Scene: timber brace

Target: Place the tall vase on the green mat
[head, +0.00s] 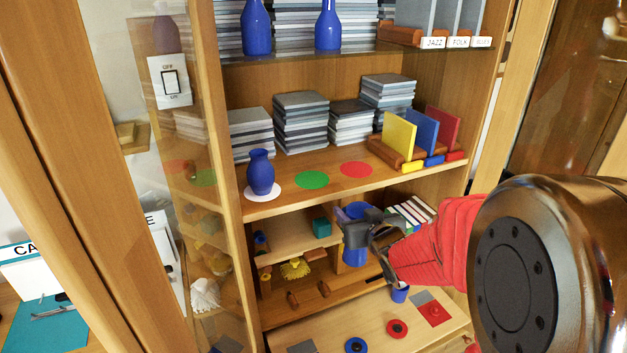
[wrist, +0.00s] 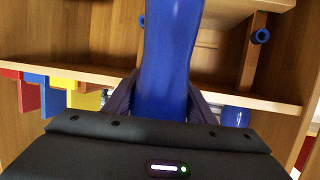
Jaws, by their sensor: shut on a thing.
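My gripper (head: 362,232) is shut on a blue vase (head: 355,256), in front of the cabinet and below the front edge of the mat shelf in the picture. The dark fingers hide part of the vase. In the wrist view the held vase (wrist: 165,65) is long and smooth, between the fingers. The green mat (head: 312,180) is a flat round disc on the middle shelf, with nothing on it. It lies up and left of my gripper in the head view.
Left of the green mat, another blue vase (head: 260,170) stands on a white mat (head: 276,191). A bare red mat (head: 356,169) lies to the right. Stacked cases (head: 301,122) stand behind; a rack with coloured panels (head: 398,135) is at right. A glass door (head: 190,150) stands open at left.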

